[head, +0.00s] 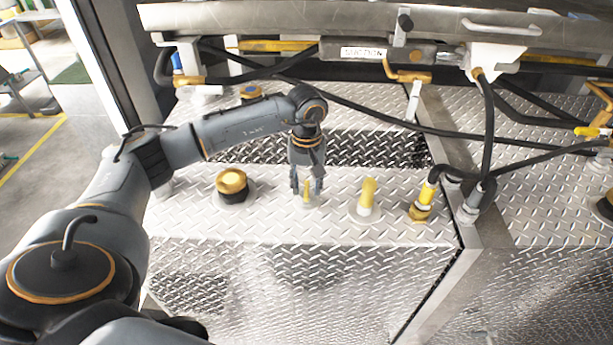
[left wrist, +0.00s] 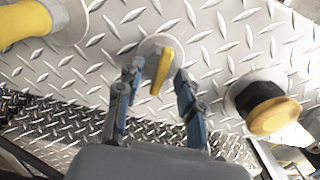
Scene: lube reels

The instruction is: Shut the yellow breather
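A slim yellow handle (head: 306,195), which I take to be the breather, stands on a small round pale base on the diamond-plate tank top. It also shows in the left wrist view (left wrist: 161,72), tilted across its base (left wrist: 158,43). My left gripper (head: 306,187) points down over it. In the left wrist view the gripper's two fingers (left wrist: 156,84) are spread, one on each side of the handle, with a visible gap on both sides. Contact does not show. My right gripper is not in view.
A yellow-and-black cap (head: 231,183) stands left of the handle. A yellow cylinder (head: 368,192) and a yellow fitting with a black hose (head: 421,207) stand to its right. Hoses and a metal shelf (head: 350,18) hang above.

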